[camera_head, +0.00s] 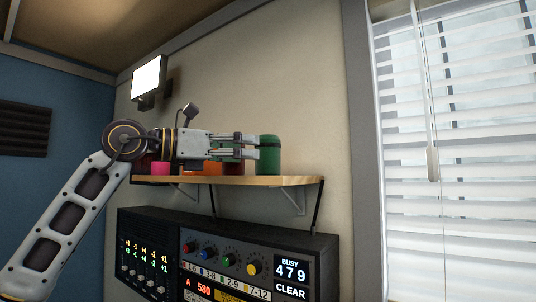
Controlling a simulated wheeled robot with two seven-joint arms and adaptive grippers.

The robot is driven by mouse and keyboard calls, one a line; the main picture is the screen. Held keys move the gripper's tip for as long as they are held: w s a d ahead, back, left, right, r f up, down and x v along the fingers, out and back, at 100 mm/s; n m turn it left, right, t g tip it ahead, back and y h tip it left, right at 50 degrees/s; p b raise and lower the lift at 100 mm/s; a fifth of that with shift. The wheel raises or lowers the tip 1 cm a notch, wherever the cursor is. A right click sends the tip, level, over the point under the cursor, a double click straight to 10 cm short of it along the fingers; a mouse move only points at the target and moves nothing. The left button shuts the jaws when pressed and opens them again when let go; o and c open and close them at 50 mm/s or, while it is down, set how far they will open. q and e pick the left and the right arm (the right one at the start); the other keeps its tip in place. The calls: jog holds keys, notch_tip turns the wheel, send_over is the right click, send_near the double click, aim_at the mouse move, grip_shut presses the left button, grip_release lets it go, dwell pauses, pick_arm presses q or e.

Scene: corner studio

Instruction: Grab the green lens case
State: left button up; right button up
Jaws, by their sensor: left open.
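The green lens case (269,155) is an upright cylinder near the right part of the wooden wall shelf (290,181). My left gripper (250,146) is open and level, pointing right at the case. Its fingertips reach the left side of the case; I cannot tell whether they touch it. The gripper partly hides the dark red item and the orange item behind it. My right gripper is not in view.
A pink item (160,168), an orange item (209,168) and a dark red item (232,168) share the shelf, left of the case. Rack equipment (230,262) stands below. A window with blinds (470,150) is at right. The shelf's right end is clear.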

aim_at(266, 151)
pick_arm(q)
jog(key=shift+x, duration=0.8)
jog(key=shift+d, duration=0.1)
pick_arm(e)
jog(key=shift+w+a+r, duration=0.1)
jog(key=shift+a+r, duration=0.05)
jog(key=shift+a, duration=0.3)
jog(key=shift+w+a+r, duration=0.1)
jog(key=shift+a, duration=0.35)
pick_arm(q)
jog(key=shift+p+x, duration=0.6)
jog(key=shift+x, duration=0.45)
jog(key=shift+p+x, duration=0.45)
jog(key=shift+x, duration=0.8)
jog(key=shift+w+d, duration=0.2)
jog(key=shift+d, duration=0.1)
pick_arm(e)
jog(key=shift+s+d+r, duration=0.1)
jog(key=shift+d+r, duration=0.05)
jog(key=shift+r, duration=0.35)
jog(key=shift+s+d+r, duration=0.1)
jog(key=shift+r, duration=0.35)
